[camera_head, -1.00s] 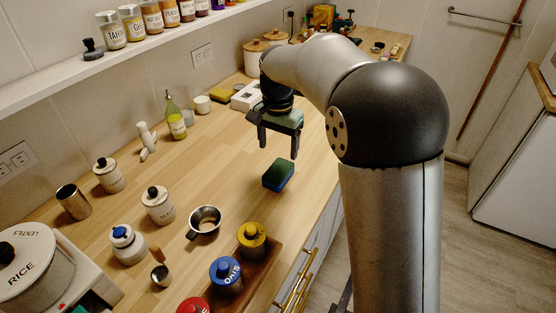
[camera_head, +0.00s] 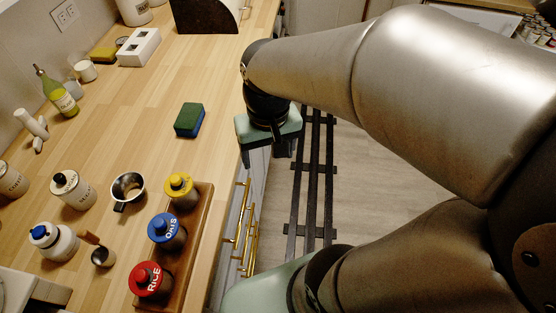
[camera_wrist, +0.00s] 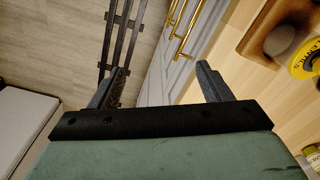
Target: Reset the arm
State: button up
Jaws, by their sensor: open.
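My gripper (camera_wrist: 157,84) shows in the wrist view with its two dark fingers spread wide and nothing between them. In the head view my gripper (camera_head: 268,150) hangs at the front edge of the wooden counter (camera_head: 120,130), partly beyond it over the floor side. Its fingers are mostly hidden there by its green body. My arm reaches in from the right of the head view, with its large links in the foreground. The gripper is apart from the green and blue sponge (camera_head: 189,120), which lies on the counter to its left.
A wooden tray (camera_head: 207,205) holds jars with yellow, blue and red lids near the counter edge. A metal cup (camera_head: 128,190), a canister (camera_head: 73,190) and a bottle (camera_head: 57,92) stand further left. Brass handles (camera_head: 243,215) stick out below the edge. Floor rails (camera_head: 313,180) lie beyond.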

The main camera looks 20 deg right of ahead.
jog(key=shift+n, duration=0.5)
jog(key=s+f, duration=0.1)
jog(key=s+d, duration=0.1)
jog(key=s, duration=0.1)
jog(key=s+f, duration=0.1)
jog(key=s, duration=0.1)
jog(key=shift+d+f, duration=0.15)
jog(key=shift+f, duration=0.15)
